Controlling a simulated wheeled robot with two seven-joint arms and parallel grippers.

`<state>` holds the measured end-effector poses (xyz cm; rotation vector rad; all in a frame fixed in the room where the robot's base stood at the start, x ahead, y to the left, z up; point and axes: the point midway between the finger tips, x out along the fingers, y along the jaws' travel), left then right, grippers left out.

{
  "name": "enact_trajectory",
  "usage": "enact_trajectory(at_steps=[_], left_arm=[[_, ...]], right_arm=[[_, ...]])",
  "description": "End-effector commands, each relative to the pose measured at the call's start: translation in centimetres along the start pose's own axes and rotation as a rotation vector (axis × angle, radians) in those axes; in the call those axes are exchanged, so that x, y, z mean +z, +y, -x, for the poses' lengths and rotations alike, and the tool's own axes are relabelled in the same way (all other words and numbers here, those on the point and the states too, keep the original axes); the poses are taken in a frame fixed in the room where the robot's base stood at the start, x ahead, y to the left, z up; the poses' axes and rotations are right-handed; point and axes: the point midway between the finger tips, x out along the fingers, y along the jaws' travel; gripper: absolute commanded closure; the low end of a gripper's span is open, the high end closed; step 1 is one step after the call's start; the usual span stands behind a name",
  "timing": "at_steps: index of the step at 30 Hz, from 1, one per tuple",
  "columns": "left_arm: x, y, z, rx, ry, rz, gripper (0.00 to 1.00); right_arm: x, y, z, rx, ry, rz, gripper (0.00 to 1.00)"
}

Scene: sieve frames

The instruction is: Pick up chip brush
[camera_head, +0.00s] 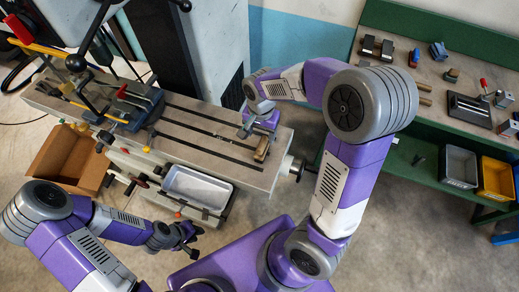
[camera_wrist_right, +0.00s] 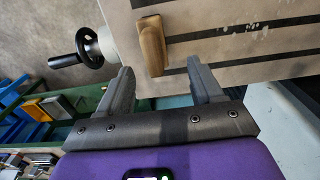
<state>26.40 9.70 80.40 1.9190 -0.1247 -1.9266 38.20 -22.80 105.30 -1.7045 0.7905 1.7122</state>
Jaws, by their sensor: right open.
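A tan wooden piece, which looks like the chip brush (camera_head: 262,149), lies near the right end of the grey slotted machine table (camera_head: 205,140). In the right wrist view the brush (camera_wrist_right: 152,46) lies across the slots, just beyond the fingertips; I cannot make out bristles. My right gripper (camera_head: 262,123) is over the table beside the brush. Its two fingers stand apart and empty in the right wrist view (camera_wrist_right: 160,76). My left gripper (camera_head: 190,240) is low in front of the machine, away from the brush, with its dark fingers apart and nothing seen between them.
A vise (camera_head: 132,103) stands on the table's left part. A white tray (camera_head: 228,188) is below the table's front edge, and a cardboard box (camera_head: 50,150) is at the left. A handwheel (camera_wrist_right: 88,46) sticks out past the table's end. A green workbench (camera_head: 440,125) is at right.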

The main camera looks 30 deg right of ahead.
Motion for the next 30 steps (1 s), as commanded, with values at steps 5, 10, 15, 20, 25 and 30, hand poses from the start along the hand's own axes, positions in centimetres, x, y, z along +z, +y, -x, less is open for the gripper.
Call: enact_trajectory(at_steps=[5,10,15,20,25,30], left_arm=[[0.0,-0.2,-0.6,0.0,0.0,0.0,0.72],[0.0,-0.3,-0.8,0.0,0.0,0.0,0.72],[0.0,-0.5,-1.2,0.0,0.0,-0.001,0.72],[-0.1,-0.6,-1.5,0.0,0.0,0.0,0.72],[-0.1,-0.6,-1.5,0.0,0.0,0.0,0.72],[-0.1,-0.5,-1.5,0.0,0.0,0.0,0.72]], right_arm=[[0.1,0.1,-1.7,0.002,-0.001,0.0,0.34],[0.2,0.2,-3.5,0.002,-0.002,0.0,0.34],[0.8,0.7,-6.1,0.003,-0.003,-0.001,0.34],[0.7,0.6,-7.8,0.001,-0.002,-0.001,0.34],[0.7,0.6,-7.9,-0.001,0.0,0.0,0.34],[0.7,0.6,-7.9,-0.001,0.0,0.0,0.46]])
